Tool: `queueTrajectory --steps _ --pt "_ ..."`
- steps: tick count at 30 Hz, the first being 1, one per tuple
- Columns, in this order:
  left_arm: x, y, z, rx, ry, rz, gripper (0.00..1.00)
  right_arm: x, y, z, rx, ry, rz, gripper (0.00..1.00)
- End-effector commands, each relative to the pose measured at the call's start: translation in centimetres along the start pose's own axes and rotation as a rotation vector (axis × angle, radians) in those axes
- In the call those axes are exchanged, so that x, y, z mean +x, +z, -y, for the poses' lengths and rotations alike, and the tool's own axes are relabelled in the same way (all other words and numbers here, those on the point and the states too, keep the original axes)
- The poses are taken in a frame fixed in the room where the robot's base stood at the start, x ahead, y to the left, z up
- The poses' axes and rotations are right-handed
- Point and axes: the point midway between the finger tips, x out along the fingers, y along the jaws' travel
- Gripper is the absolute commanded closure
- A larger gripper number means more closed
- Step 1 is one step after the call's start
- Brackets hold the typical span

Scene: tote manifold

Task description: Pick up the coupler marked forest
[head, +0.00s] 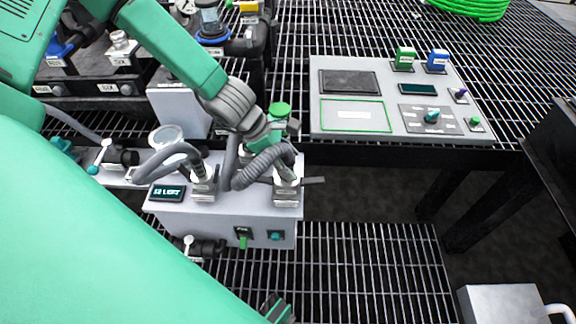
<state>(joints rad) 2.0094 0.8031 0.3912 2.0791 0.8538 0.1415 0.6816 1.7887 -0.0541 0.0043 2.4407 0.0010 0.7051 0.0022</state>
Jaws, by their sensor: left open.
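My left arm comes in from the upper left, and its left gripper (268,142) is low over the grey manifold box (268,228) marked LEFT. The gripper is open. Its fingertips are partly hidden among the grey hoses. Two metal couplers with hoses stand on top of the box, the left coupler (203,183) and the right coupler (287,187). The gripper is close above the right coupler. I cannot tell whether it touches it. The coupler labels are too small to read, so I cannot tell which one is marked forest.
A light grey panel (465,126) with a green block (404,58) and a blue block (437,61) lies on the grating to the right. Dark fittings (120,48) crowd the back left. A green hose coil (470,8) lies at the far right. The grating (365,270) below is clear.

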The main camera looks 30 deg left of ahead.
Motion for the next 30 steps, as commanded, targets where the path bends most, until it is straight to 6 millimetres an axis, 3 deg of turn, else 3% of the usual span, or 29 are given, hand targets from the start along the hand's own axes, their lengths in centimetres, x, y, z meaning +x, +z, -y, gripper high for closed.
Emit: queueTrajectory --steps 3,10,11,15,25,30 --pt "1.2 0.1 0.1 0.001 0.0 0.0 0.46 0.7 0.0 0.0 -0.001 -0.001 0.0 0.82" --pt "1.1 0.5 0.2 0.002 0.002 -0.003 0.46 0.6 0.0 0.0 -0.001 0.0 -0.001 0.82" --pt "1.1 0.5 0.2 0.002 0.003 -0.003 0.5 0.6 0.0 0.0 -0.001 0.0 -0.001 0.82" --pt "1.1 0.4 0.2 0.002 0.001 -0.002 0.99 0.6 0.0 0.0 0.0 0.0 -0.001 0.82" --pt "0.9 0.4 0.0 0.002 0.001 0.001 1.0 0.4 0.0 0.0 0.0 0.0 -0.001 0.82" --pt "-1.2 1.8 0.0 0.004 0.004 0.0 1.0 -1.0 -0.1 0.0 -0.001 0.0 0.0 0.82"
